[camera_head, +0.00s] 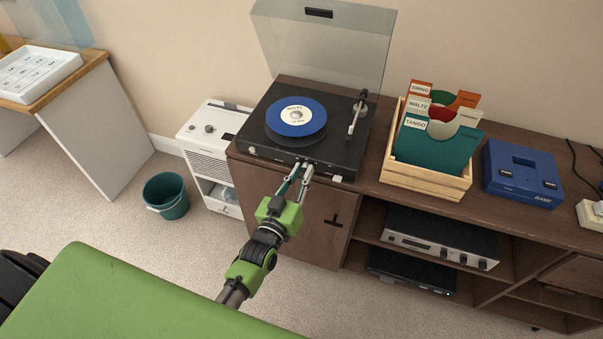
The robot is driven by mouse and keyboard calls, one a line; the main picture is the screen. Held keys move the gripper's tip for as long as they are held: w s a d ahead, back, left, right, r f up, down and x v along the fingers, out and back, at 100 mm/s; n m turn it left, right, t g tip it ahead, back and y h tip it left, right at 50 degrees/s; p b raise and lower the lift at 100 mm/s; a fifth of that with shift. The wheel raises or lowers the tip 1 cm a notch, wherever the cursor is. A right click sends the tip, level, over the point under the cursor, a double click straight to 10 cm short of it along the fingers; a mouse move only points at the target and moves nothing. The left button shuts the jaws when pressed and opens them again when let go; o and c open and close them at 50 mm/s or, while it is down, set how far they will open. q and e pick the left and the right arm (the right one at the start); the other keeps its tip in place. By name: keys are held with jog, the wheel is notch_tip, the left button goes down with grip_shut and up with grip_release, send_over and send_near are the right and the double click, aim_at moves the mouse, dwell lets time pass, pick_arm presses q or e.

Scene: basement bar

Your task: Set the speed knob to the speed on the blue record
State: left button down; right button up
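The blue record (296,117) lies on the black turntable (262,153), whose clear lid (325,45) stands open. The record has a pale label with print too small to read. The tonearm (356,118) rests to the right of the record. My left gripper (303,168) has its fingertips at the middle of the turntable's front edge. The fingers are close together, and whether they touch or hold a control there cannot be told. The speed knob is not clearly visible; the fingertips may hide it. My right gripper is not in view.
Right of the turntable, a wooden crate (425,185) holds record sleeves, and a blue game console (521,174) sits beyond on the brown cabinet (305,225). A white appliance (207,142) and a teal bucket (166,196) stand left. Carpet is clear in front.

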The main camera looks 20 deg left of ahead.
pick_arm(q)
jog(key=shift+n, duration=0.5)
jog(key=n, duration=0.3)
jog(key=shift+n, duration=0.4)
jog(key=n+b, duration=0.1)
jog(key=n, duration=0.4)
jog(key=shift+n, duration=0.4)
jog(key=c, duration=1.9)
grip_release()
